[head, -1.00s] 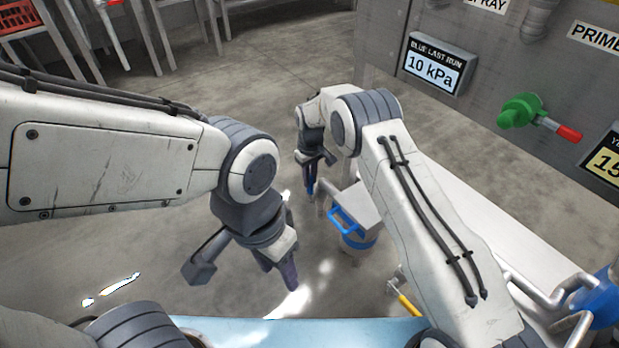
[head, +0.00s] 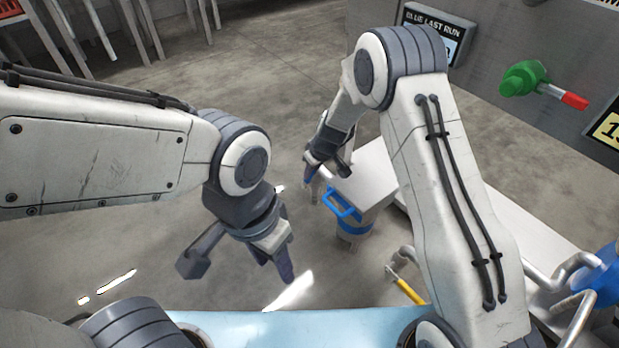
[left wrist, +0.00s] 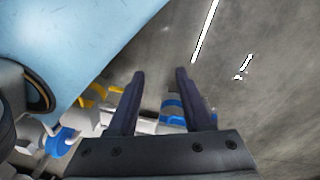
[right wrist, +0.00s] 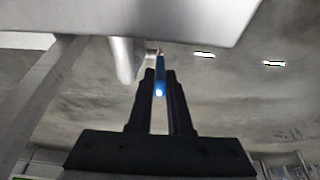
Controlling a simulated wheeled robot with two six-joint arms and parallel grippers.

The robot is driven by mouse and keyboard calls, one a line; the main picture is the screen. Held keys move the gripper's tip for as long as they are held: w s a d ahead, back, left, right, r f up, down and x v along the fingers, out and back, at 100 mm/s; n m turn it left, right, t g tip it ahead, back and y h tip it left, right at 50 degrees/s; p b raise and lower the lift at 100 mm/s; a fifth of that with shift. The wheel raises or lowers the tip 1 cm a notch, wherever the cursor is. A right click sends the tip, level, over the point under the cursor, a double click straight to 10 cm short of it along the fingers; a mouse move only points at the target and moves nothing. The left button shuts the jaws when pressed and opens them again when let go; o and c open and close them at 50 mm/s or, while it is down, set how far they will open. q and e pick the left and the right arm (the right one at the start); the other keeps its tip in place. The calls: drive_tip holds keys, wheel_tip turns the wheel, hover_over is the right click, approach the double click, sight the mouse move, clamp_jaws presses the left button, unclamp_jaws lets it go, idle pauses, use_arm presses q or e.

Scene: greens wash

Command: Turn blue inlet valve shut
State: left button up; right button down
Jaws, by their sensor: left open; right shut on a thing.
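The blue inlet valve's lever (right wrist: 160,79) shows in the right wrist view as a slim blue handle with a bright end, beside a grey metal pipe (right wrist: 124,62). My right gripper (right wrist: 160,98) is shut on this lever, its two fingers on either side. In the head view my right gripper (head: 312,178) is at the far left end of the pale metal bench, and the lever is mostly hidden there. My left gripper (left wrist: 160,76) is open and empty. In the head view it (head: 238,266) hangs over the floor, apart from the valve.
A vessel with a blue band (head: 354,229) and blue handle (head: 342,204) stands close to my right gripper. A yellow handle (head: 410,291) and a large blue part (head: 600,277) are nearer. Floor at left is clear.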

use_arm(q)
drive_tip(key=shift+f, duration=0.3)
